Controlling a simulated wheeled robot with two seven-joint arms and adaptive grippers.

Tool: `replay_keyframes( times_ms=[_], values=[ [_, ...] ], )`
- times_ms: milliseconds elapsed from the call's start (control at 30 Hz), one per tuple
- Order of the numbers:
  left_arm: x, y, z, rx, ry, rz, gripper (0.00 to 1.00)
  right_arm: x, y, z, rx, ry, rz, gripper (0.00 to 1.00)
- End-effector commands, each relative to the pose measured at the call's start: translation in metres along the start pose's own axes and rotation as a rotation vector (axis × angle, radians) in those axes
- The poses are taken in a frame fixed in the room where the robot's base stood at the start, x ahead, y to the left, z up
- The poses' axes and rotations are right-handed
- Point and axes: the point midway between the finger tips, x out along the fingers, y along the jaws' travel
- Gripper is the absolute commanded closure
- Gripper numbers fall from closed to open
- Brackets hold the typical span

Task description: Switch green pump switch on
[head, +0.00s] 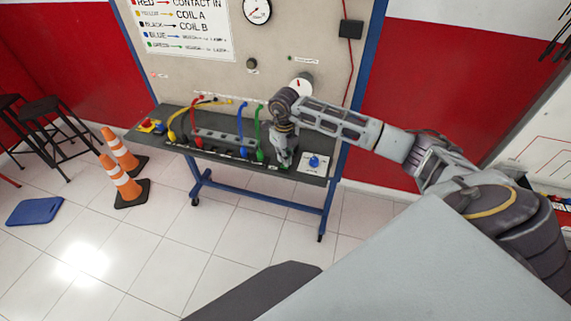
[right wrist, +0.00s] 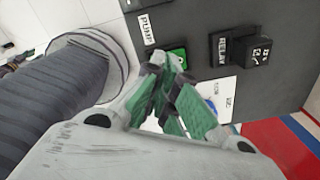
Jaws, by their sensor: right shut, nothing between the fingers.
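The green pump switch (right wrist: 177,53) shows in the right wrist view on the dark panel, beside a white label reading PUMP (right wrist: 147,29). My right gripper (right wrist: 166,66) is shut and empty, with its fingertips at the switch and covering part of it. I cannot tell whether they touch it or which way the switch is set. In the head view, my right gripper (head: 281,165) points down at the right part of the trainer's shelf, and the switch is mostly hidden there. My left gripper is not in view.
A white plate with a blue knob (head: 314,161) lies just right of the gripper. A black RELAY block (right wrist: 238,47) is close by. Green (head: 259,133), blue and yellow cables rise from the shelf to the left. Orange cones (head: 126,186) stand on the floor.

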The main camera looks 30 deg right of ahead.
Motion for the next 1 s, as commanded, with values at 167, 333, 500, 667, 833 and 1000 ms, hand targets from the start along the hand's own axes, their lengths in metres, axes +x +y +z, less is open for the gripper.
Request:
replay_keyframes(
  times_ms=[167, 333, 500, 667, 833, 1000],
  values=[
    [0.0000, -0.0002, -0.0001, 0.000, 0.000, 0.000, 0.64, 0.0000, 0.0001, 0.0000, 0.000, 0.000, 0.000, 1.00],
    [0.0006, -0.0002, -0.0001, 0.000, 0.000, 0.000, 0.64, 0.0008, 0.0001, 0.0000, 0.000, 0.000, 0.000, 1.00],
    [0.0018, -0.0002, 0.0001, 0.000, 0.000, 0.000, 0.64, 0.0025, 0.0000, 0.0000, 0.000, 0.000, 0.000, 1.00],
    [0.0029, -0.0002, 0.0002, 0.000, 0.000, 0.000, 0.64, 0.0040, 0.0000, 0.0000, 0.000, 0.000, 0.000, 1.00],
    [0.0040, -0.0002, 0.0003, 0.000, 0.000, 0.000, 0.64, 0.0055, 0.0000, -0.0001, 0.000, 0.000, 0.000, 1.00],
    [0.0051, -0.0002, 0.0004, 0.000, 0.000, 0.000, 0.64, 0.0070, -0.0001, -0.0001, 0.000, 0.000, 0.000, 1.00]
  ],
)
